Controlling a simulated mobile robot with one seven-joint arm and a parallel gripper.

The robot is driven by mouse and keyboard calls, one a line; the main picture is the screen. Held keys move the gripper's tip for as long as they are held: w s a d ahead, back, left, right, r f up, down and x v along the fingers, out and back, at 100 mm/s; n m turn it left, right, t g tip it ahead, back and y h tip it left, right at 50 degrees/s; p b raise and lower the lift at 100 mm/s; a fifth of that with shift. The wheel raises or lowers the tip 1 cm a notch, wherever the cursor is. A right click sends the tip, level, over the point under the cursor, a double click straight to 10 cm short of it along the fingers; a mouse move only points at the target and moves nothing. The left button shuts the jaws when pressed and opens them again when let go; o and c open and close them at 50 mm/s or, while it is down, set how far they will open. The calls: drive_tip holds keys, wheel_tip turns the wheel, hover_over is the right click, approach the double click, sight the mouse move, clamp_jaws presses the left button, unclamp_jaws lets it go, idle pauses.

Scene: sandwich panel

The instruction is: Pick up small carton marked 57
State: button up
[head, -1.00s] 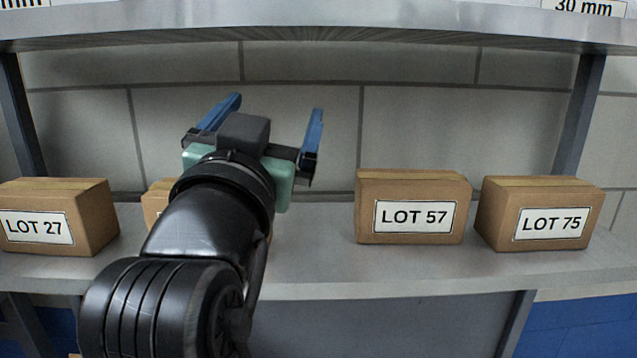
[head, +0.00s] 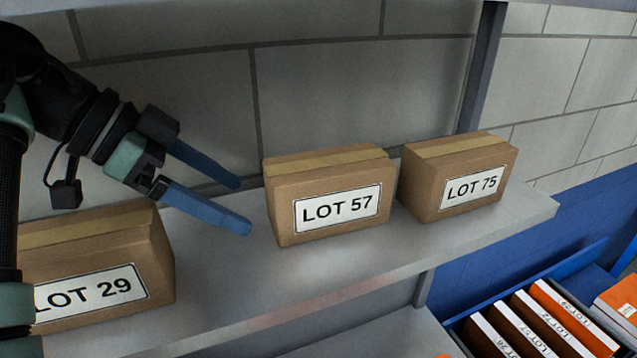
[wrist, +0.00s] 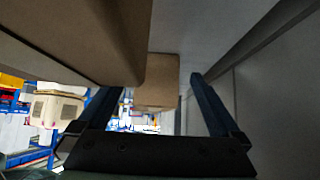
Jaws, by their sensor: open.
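The small carton marked LOT 57 (head: 325,205) is a brown box with tan tape and a white label, upright on the metal shelf (head: 350,262) in the head view. My gripper (head: 245,205) is open, its two blue fingers pointing right toward the carton's left side. The fingers are apart from each other and nothing shows between them. In the wrist view my gripper (wrist: 195,110) frames a large brown carton face (wrist: 110,35) at upper left and a smaller brown box (wrist: 160,80) beyond it. Their labels are not visible there.
The LOT 75 carton (head: 455,180) stands just right of LOT 57, with a narrow gap. The LOT 29 carton (head: 100,260) stands at left, below my arm. A wall (head: 350,90) is behind the shelf. A blue bin (head: 455,325) with orange-and-white items is at lower right.

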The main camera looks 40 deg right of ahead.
sight(311, 165)
drive_tip(key=d, duration=0.2)
drive_tip(key=s+d+p, duration=0.1)
drive_tip(key=d, duration=0.1)
drive_tip(key=s+d+p, duration=0.1)
drive_tip(key=d, duration=0.2)
drive_tip(key=shift+s+d, duration=0.1)
drive_tip(key=shift+s, duration=0.15)
drive_tip(key=d, duration=0.1)
drive_tip(key=s+d+p, duration=0.1)
drive_tip(key=d, duration=0.1)
drive_tip(key=d+p, duration=0.1)
drive_tip(key=shift+s+d+r, duration=0.15)
drive_tip(key=shift+s+r, duration=0.05)
drive_tip(key=shift+s, duration=0.05)
drive_tip(key=shift+s+d+f+p, duration=0.15)
drive_tip(key=shift+d+f+p, duration=0.3)
drive_tip(key=shift+f+p, duration=0.15)
drive_tip(key=c, duration=1.4)
drive_tip(key=shift+r+b, duration=0.15)
drive_tip(key=shift+b, duration=0.15)
